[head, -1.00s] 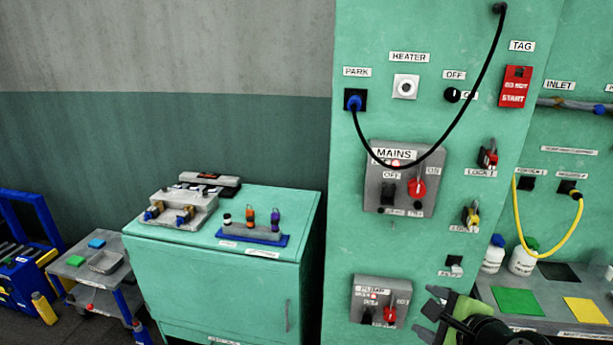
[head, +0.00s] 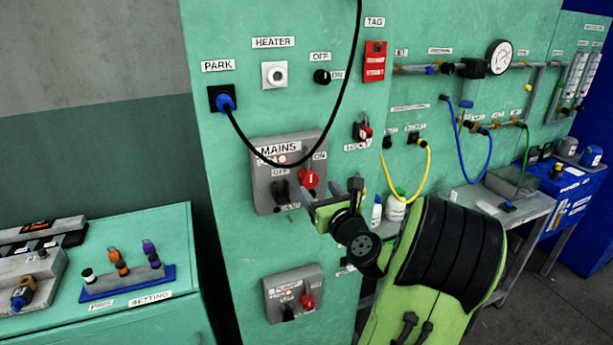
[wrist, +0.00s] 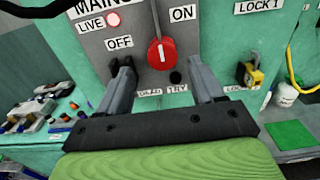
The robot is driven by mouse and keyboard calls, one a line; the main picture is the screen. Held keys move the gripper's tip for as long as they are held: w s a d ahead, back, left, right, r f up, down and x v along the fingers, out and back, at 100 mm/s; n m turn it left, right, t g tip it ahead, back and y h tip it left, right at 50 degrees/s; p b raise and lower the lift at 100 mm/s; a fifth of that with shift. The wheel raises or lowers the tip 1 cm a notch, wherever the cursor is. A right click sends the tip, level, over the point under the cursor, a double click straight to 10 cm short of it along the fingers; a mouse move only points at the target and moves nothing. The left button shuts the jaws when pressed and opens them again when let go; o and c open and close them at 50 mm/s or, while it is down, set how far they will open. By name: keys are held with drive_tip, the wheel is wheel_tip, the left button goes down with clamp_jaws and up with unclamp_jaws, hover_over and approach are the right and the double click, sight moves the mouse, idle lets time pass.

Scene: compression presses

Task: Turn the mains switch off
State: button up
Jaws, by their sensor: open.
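The mains switch box (head: 262,200) is a grey panel on the green cabinet, labelled MAINS, with ON and OFF marks. Its red round knob (head: 308,178) sits under the ON label, its white mark roughly upright; it also shows in the wrist view (wrist: 161,53). My gripper (head: 326,197) is open and empty, just in front of the panel's lower right. In the wrist view its two fingers (wrist: 160,72) point at the panel, one each side of the knob and apart from it. The exact gap is unclear.
A black cable (head: 247,148) hangs from the PARK socket (head: 222,98) across the panel's top. A lock (head: 363,131) is to the right. A second, smaller switch box (head: 292,294) is below. A green bench cabinet (head: 130,320) stands at left.

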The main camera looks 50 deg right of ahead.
sight(311, 180)
drive_tip(key=p+x, duration=0.1)
drive_tip(key=x, duration=0.5)
drive_tip(key=shift+w+d, duration=0.15)
drive_tip(key=shift+d, duration=0.1)
clamp_jaws()
